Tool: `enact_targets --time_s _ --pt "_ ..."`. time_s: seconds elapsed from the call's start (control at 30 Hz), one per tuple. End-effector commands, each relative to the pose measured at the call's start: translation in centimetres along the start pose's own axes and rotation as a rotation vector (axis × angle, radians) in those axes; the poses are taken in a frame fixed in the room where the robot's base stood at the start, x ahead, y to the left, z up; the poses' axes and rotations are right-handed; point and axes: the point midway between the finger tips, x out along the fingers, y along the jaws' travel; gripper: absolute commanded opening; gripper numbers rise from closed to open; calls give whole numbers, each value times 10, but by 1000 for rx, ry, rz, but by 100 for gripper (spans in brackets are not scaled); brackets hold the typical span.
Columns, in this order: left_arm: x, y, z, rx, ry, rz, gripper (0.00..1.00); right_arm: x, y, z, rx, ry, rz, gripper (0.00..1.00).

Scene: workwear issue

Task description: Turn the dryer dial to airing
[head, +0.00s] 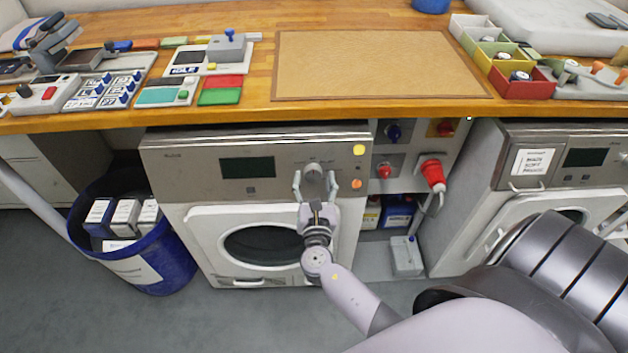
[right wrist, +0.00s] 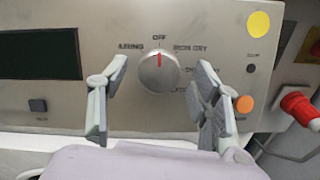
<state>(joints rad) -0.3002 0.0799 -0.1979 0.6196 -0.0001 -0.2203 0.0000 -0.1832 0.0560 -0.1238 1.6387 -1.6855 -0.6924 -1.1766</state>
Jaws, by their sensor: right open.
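The dryer (head: 160,160) stands under the workbench, with a grey front panel and a round door. Its dial (right wrist: 158,72) is a round silver knob with a red mark that points straight up at the OFF label (right wrist: 159,38). The airing label (right wrist: 131,47) is printed up and left of the knob; iron dry is at the upper right. My right gripper (head: 315,182) is open in front of the panel, with one finger on each side of the dial. In the right wrist view both fingers show gaps to the knob. My left gripper is not in view.
A dark display (right wrist: 40,54) lies left of the dial; a yellow disc (right wrist: 258,24) and an orange button (right wrist: 244,104) lie right. A red plug (head: 432,173) sits in the panel beside the dryer. A blue bin (head: 170,265) stands left. The wooden workbench (head: 262,60) overhangs above.

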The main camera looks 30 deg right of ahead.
Motion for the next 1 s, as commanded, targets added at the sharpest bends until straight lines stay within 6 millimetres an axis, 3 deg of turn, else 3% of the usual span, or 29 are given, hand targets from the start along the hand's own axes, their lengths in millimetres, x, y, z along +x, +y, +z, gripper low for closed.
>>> enact_targets --time_s 0.37,1.0 --pt "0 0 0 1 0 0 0 5 0 0 0 1 1 57" --pt "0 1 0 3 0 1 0 4 0 0 1 1 1 14"
